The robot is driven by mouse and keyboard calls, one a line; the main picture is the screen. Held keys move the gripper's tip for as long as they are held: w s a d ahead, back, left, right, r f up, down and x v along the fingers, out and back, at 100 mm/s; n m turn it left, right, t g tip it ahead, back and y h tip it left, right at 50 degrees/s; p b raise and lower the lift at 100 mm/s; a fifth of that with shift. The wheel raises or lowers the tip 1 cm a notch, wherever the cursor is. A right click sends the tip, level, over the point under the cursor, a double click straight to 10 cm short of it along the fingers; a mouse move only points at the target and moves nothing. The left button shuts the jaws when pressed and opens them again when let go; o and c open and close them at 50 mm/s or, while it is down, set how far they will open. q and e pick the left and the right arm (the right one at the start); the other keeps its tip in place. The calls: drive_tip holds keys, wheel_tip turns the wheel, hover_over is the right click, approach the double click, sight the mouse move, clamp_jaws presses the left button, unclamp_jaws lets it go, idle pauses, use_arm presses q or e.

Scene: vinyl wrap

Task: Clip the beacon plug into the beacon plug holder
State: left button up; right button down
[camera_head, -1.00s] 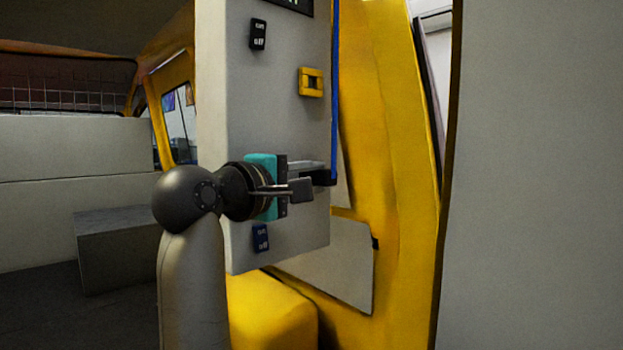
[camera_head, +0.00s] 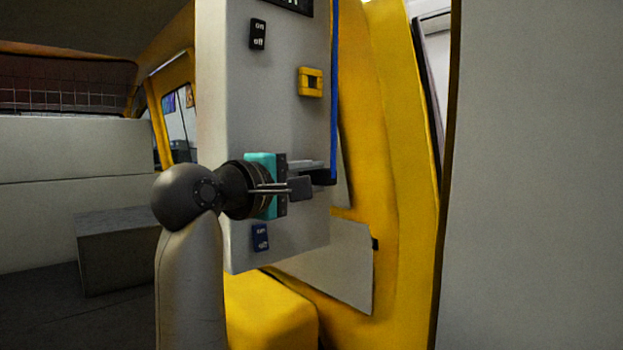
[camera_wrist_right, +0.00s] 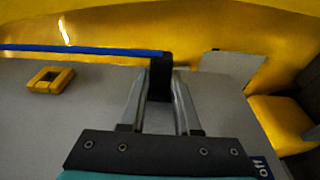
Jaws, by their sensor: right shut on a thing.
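The beacon plug (camera_head: 325,177) is a small black piece at the lower end of a blue cable (camera_head: 334,90). My right gripper (camera_head: 322,174) is shut on it, beside the grey panel. In the right wrist view the plug (camera_wrist_right: 161,77) sits between the tips of both fingers, with the blue cable (camera_wrist_right: 80,48) running left from it. The yellow square frame on the panel (camera_head: 311,82), which looks like the plug holder, is empty and above the gripper. It also shows at left in the wrist view (camera_wrist_right: 50,80). My left gripper is out of view.
The grey panel (camera_head: 270,120) carries a black on/off switch (camera_head: 258,34) above and a blue one (camera_head: 260,238) below my gripper. Yellow van bodywork (camera_head: 385,120) stands behind, and a large grey surface (camera_head: 540,180) fills the right side.

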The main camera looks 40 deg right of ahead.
drive_tip(key=shift+w+a, duration=0.1)
drive_tip(key=c, duration=0.5)
unclamp_jaws()
drive_tip(key=shift+c, duration=0.2)
drive_tip(key=b+v, duration=0.2)
drive_tip(key=v, duration=1.3)
